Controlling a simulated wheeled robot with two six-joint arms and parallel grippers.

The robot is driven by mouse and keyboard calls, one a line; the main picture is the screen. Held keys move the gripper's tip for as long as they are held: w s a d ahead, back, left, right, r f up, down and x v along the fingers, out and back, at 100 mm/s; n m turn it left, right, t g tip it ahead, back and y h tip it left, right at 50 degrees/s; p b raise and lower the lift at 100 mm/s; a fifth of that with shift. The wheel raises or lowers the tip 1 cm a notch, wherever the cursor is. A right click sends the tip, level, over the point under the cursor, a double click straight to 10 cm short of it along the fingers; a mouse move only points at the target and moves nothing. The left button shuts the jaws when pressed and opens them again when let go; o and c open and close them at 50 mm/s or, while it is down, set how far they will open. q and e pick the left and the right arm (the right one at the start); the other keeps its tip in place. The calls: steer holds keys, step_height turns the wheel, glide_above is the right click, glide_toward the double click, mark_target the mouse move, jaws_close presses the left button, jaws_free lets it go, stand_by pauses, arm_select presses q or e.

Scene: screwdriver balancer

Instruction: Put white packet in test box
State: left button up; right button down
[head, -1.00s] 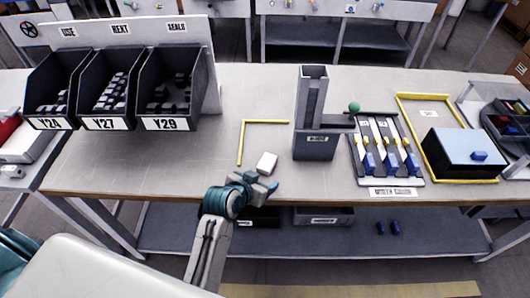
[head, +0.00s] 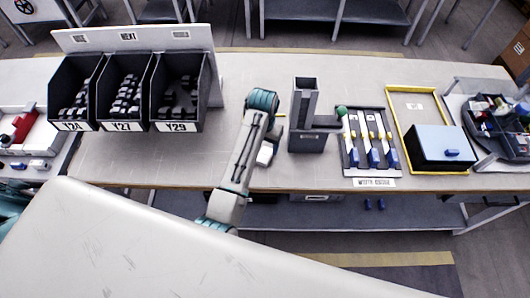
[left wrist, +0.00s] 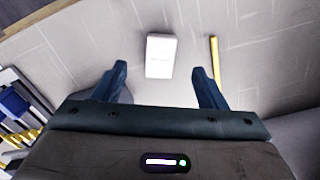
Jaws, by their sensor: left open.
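The white packet (head: 265,154) lies flat on the table, partly covered by my left forearm in the head view. In the left wrist view the packet (left wrist: 160,50) lies ahead of my left gripper (left wrist: 158,72). It lines up with the gap between the two blue fingers. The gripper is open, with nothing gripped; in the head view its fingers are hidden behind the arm. A black box with a light blue lid (head: 440,143) stands at the right inside a yellow frame; I cannot read any label naming it the test box. My right gripper is out of view.
A grey tower fixture (head: 308,115) stands right of my left arm. A rack with blue and yellow pieces (head: 366,172) is beside it. Three black bins (head: 180,127) of parts stand at the left. A yellow strip (left wrist: 215,58) lies beside the packet. Table left of the arm is clear.

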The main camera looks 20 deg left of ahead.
mark_target(264, 157)
arm_select(q)
step_height(264, 157, down, 3)
steer(key=shift+w+r+p, duration=0.15)
steer(key=shift+r+p, duration=0.05)
steer(key=shift+p, duration=0.1)
steer(key=shift+f+p, duration=0.3)
step_height(264, 157, down, 3)
steer(key=shift+f+p, duration=0.1)
steer(key=shift+p, duration=0.7)
steer(key=shift+f, duration=0.7)
steer(key=shift+r, duration=0.1)
steer(key=c, duration=1.2)
steer(key=shift+o, duration=0.2)
steer(key=shift+w+r, duration=0.1)
steer(key=shift+w, duration=0.05)
